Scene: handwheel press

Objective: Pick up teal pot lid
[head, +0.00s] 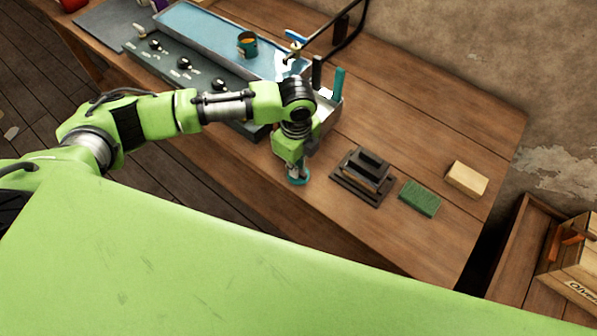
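A small round teal piece (299,182), which looks like the teal pot lid, lies on the wooden table near its front edge. My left gripper (296,172) points down directly over it, with the fingertips at or very near it. The gripper hides much of the teal piece. I cannot tell whether the fingers are open or shut on it. My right gripper is not in view.
Right of the gripper are a dark stepped block (362,173), a green sponge (419,198) and a tan block (467,179). The table's right rear is clear.

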